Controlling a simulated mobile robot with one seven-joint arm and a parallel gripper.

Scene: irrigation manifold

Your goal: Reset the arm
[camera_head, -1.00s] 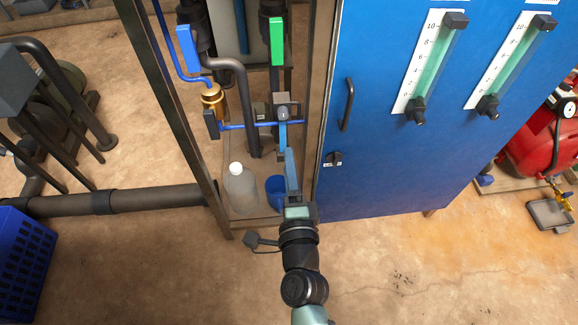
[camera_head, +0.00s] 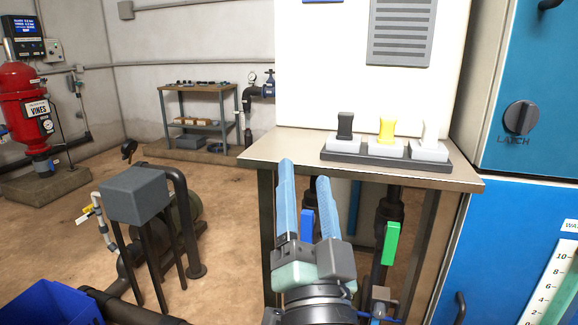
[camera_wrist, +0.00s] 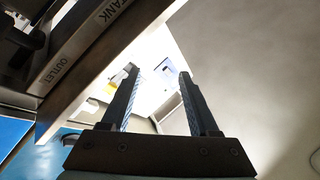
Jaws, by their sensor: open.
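My gripper (camera_head: 305,185) is raised in the lower middle of the head view, its two blue fingers pointing up and spread apart with nothing between them. It overlaps the front edge of the steel bench (camera_head: 260,152) in the picture. In the wrist view my gripper (camera_wrist: 157,72) is also open and empty, with both dark fingers apart. Behind it there are a pale wall and a bright white surface.
A rack (camera_head: 358,157) with black, yellow and white handles stands on the bench. Blue handle (camera_head: 307,226) and green handle (camera_head: 391,243) are below it. A blue cabinet (camera_head: 510,240) stands right, a grey box (camera_head: 136,194) left.

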